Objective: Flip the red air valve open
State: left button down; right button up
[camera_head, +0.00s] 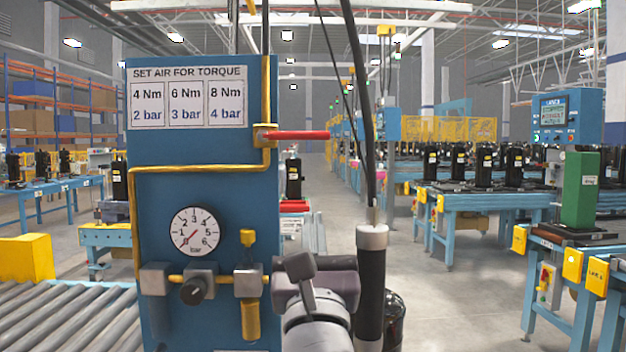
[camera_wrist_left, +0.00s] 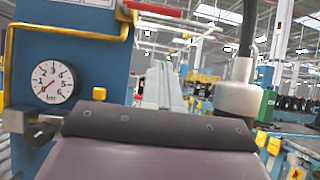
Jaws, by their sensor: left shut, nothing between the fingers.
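The red air valve's lever (camera_head: 297,135) sticks out level to the right from its brass body (camera_head: 264,135), across the upright yellow pipe on the blue panel (camera_head: 200,155). My left gripper (camera_head: 300,267) is below the lever, by the panel's lower right side, apart from the lever. It is shut and empty; its dark end (camera_wrist_left: 155,125) fills the lower wrist view. My right gripper is not in view.
A round gauge (camera_head: 195,231) has its needle at the lower left. A black tool with a grey cap (camera_head: 372,237) hangs on a cable right of my gripper. A roller conveyor (camera_head: 60,315) lies left.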

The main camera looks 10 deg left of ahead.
aim_at(296, 136)
pick_arm(q)
jog(key=s+r+p+x, duration=0.1)
jog(key=p+x, duration=0.3)
jog(key=x, duration=0.8)
jog(key=shift+d+r, duration=0.15)
jog(key=shift+r, duration=0.6)
